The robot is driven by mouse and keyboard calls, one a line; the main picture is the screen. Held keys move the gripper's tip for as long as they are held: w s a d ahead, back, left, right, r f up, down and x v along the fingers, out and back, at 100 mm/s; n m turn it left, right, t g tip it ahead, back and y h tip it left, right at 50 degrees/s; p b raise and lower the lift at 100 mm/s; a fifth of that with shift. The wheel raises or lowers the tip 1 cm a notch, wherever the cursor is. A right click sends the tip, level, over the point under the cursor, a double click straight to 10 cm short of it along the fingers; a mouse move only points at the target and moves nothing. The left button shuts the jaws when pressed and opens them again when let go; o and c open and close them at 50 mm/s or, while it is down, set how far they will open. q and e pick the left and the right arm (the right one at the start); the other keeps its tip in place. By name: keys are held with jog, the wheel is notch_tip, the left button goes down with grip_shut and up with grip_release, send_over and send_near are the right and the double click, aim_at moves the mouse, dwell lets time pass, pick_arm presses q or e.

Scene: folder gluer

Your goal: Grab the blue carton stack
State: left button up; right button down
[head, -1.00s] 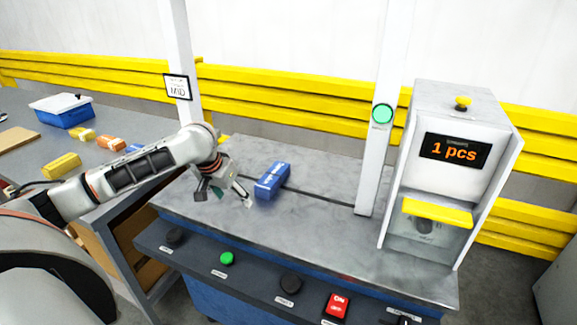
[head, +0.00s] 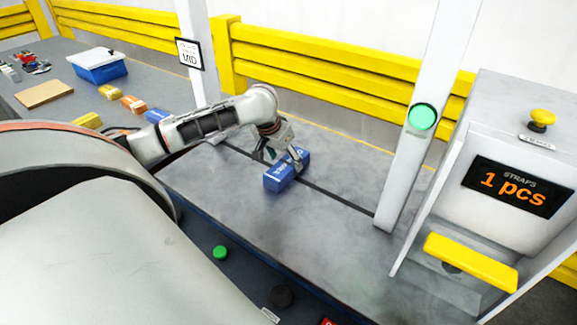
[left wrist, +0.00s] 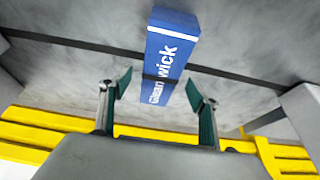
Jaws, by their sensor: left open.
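The blue carton stack (head: 281,178) with white lettering lies on the grey machine table, over a dark slot line. It also shows in the left wrist view (left wrist: 172,38), with a dark band across it. My left gripper (head: 283,156) is at the stack's far side in the head view, open and holding nothing. In the left wrist view the two green-padded fingers (left wrist: 159,92) stand on either side of the stack's lower end, with a gap at the left finger and a narrower one at the right. My right gripper is out of view.
A white post with a green button (head: 422,117) and a box reading "1 pcs" (head: 515,187) stand to the right. Another post with a sign (head: 189,54) rises behind my left arm. The grey tabletop (head: 330,245) in front of the stack is clear.

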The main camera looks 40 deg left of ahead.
aim_at(287, 163)
pick_arm(q)
jog(key=x, duration=0.4)
jog(key=shift+w+a+f, duration=0.1)
jog(key=shift+a+f, duration=0.05)
jog(key=shift+f, duration=0.15)
jog(key=c, duration=1.4)
jog(key=shift+r, duration=0.2)
